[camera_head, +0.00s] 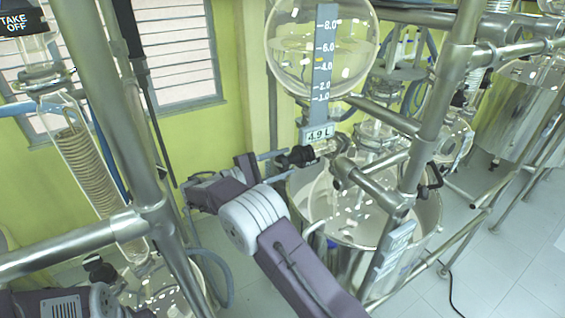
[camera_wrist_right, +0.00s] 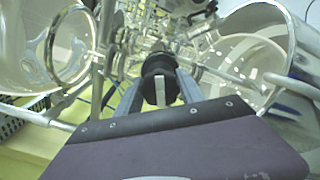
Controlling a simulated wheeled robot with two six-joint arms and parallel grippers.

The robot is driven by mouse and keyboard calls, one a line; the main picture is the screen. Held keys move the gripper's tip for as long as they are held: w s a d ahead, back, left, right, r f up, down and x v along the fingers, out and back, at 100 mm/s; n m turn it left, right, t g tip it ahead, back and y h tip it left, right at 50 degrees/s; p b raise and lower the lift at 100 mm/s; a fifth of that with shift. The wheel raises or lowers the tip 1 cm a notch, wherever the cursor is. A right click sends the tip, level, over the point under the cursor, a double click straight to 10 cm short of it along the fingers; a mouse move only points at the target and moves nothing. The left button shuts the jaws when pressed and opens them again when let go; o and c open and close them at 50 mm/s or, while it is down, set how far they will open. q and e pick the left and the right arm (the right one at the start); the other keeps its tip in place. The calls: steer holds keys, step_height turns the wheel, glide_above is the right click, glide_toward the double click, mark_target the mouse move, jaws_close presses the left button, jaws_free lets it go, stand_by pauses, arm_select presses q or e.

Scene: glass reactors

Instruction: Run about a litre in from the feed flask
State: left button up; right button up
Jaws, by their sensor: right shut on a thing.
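The feed flask (camera_head: 322,48) is a round clear glass vessel at the top middle of the head view. The large glass reactor vessel (camera_head: 345,210) stands below. My left gripper does not show.
Steel frame poles (camera_head: 430,110) stand close right of my right gripper. Another steel upright (camera_head: 135,120) and a glass coil condenser (camera_head: 80,150) are at the left. A steel-jacketed vessel (camera_head: 515,105) stands at the far right. The tiled floor (camera_head: 500,250) at the lower right is mostly clear.

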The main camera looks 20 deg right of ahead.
steer(key=shift+r, duration=0.1)
steer(key=o, duration=1.4)
steer(key=shift+a+f+b, duration=0.2)
steer(key=shift+f+b, duration=0.05)
steer(key=shift+b, duration=0.05)
steer(key=a, duration=0.1)
steer(key=a+b, duration=0.2)
steer(key=shift+s+a+f, duration=0.2)
steer(key=shift+f, duration=0.05)
steer(key=b, duration=0.2)
glide_toward(278, 166)
steer(key=shift+d+r, duration=0.2)
steer(key=shift+d, duration=0.35)
steer(key=shift+d+r, duration=0.2)
steer(key=shift+d, duration=0.35)
steer(key=shift+d, duration=0.1)
